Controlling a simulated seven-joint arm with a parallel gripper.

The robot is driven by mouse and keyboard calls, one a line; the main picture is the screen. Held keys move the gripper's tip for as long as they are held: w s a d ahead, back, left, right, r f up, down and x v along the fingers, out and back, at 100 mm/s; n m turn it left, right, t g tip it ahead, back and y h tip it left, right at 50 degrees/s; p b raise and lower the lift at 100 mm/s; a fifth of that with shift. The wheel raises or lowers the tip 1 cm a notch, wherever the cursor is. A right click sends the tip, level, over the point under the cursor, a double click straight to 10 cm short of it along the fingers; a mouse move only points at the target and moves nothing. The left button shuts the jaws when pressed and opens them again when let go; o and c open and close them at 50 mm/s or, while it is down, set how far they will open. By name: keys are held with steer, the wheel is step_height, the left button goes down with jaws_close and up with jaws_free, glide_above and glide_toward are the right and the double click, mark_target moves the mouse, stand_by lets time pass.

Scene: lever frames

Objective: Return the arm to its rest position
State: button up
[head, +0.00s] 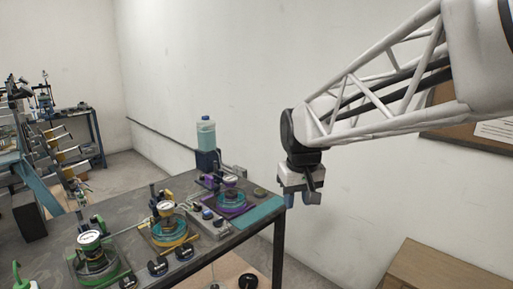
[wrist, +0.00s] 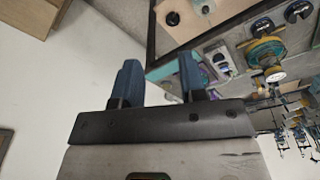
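My gripper (head: 299,201) hangs from the end of my white lattice arm, in the air just right of the workbench's end. In the wrist view its two blue fingers (wrist: 160,78) stand apart with nothing between them. The lever frames stand on the bench: a purple one (head: 236,209) nearest my gripper, a yellow one (head: 178,240) in the middle and a green one (head: 118,268) at the front left. My gripper touches none of them.
A wooden box (head: 440,268) stands on the floor at lower right. A blue rack with equipment (head: 95,135) is at far left. The air around my gripper is clear.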

steer(key=s+d+f+m, duration=0.1)
steer(key=s+d+f, duration=0.1)
steer(key=s, duration=0.6)
steer(key=s+d+f+m, duration=0.1)
steer(key=s+d+f, duration=0.1)
steer(key=s, duration=0.6)
steer(key=s+d+f+m, duration=0.1)
steer(key=s+d+f, duration=0.1)
steer(key=s+d, duration=0.2)
steer(key=s, duration=0.3)
steer(key=shift+s+d+f+t, duration=0.35)
steer(key=shift+s+t, duration=0.05)
